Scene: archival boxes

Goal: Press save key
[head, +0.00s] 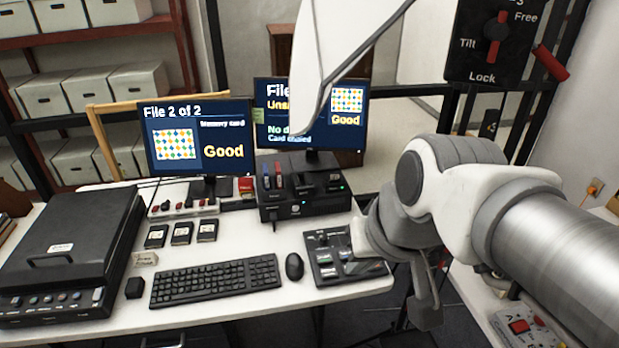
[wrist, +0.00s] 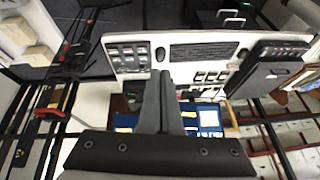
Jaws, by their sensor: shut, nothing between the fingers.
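A dark control panel with several keys (head: 340,258) lies at the right front of the desk, right of the mouse. Its key labels are too small to read, so I cannot tell which is the save key. The panel also shows upside down in the wrist view (wrist: 128,57). My gripper (wrist: 167,75) is shut and empty; its dark fingers point toward the desk in the wrist view, near the mouse and panel. I cannot tell their height. In the head view my arm overlaps the panel's right side, and the fingertips cannot be made out.
The mouse (head: 294,266) and keyboard (head: 215,281) lie left of the panel. A black scanner (head: 66,250) fills the desk's left. The left monitor (head: 197,140) reads "File 2 of 2" and "Good". My arm partly covers the right monitor (head: 345,125). A black card reader box (head: 300,205) stands behind.

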